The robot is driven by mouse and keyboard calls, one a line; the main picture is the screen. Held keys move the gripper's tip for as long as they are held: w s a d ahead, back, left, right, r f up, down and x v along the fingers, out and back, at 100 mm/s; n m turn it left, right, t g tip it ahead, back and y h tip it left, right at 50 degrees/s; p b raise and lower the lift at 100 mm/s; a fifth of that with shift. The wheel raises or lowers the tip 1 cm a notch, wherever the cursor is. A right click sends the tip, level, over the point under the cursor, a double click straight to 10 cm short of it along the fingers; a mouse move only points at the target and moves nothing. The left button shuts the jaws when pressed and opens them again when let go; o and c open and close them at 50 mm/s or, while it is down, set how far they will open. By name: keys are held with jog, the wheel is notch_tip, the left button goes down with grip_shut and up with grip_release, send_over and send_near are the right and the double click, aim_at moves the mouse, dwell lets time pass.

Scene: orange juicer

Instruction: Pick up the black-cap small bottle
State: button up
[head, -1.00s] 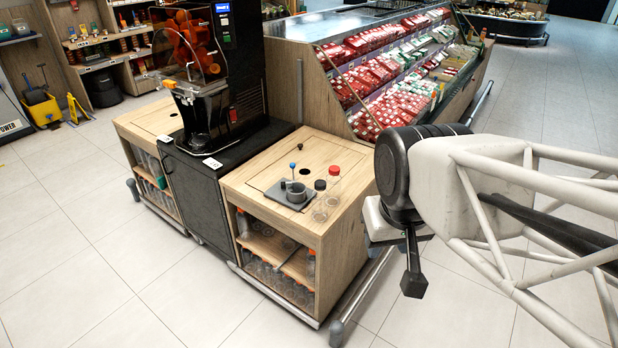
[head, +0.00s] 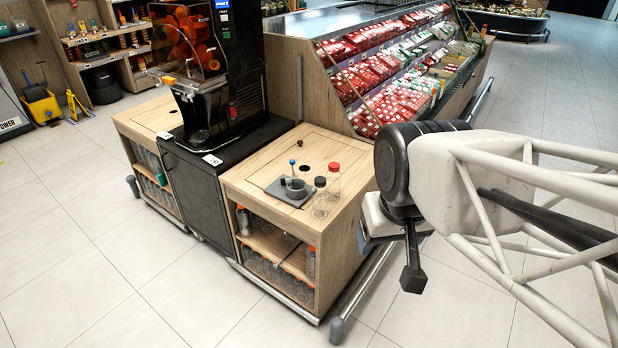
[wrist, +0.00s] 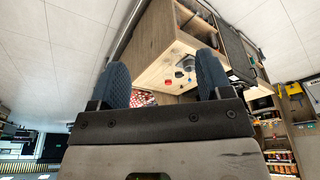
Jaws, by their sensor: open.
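The small bottle with a black cap (head: 320,196) stands upright on the wooden counter (head: 312,222), at the right edge of a grey tray (head: 270,190). A taller clear bottle with a red cap (head: 333,182) stands just behind it to the right. In the wrist view the red cap (wrist: 168,83) shows small between the fingers; the black cap is too small to tell for sure. My gripper (wrist: 168,78) is open and empty, with two blue pads spread apart. It is well away from the bottles. In the head view my arm is at the right, and the fingers are not clear there.
A black juicer (head: 212,75) stands left of the counter. A chilled display (head: 400,75) with red packs is behind. The floor in front is clear.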

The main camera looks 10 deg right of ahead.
jog(key=w+d+f+t, duration=0.1)
jog(key=w+f+t, duration=0.15)
jog(key=w, duration=0.75)
jog(key=w+d+f+t, duration=0.1)
jog(key=w+f+t, duration=0.15)
jog(key=w, duration=0.75)
jog(key=n+t+y, duration=0.2)
jog(key=t, duration=0.4)
send_over(323, 185)
jog(key=s+d, duration=0.3)
jog(key=s, duration=0.5)
notch_tip(323, 185, down, 14)
jog(key=w+f+t+y, duration=0.1)
jog(key=f, duration=0.1)
jog(key=a+f+t+y, duration=0.1)
jog(key=f, duration=0.2)
jog(key=w+f+n+t, duration=0.1)
jog(key=f, duration=0.1)
jog(key=shift+w+a+f+y, duration=0.15)
jog(key=shift+w+f+y, duration=0.15)
jog(key=shift+y, duration=0.1)
jog(key=shift+f+t, duration=0.4)
jog(key=shift+f, duration=0.2)
jog(key=shift+a, duration=0.1)
jog(key=shift+x, duration=1.3)
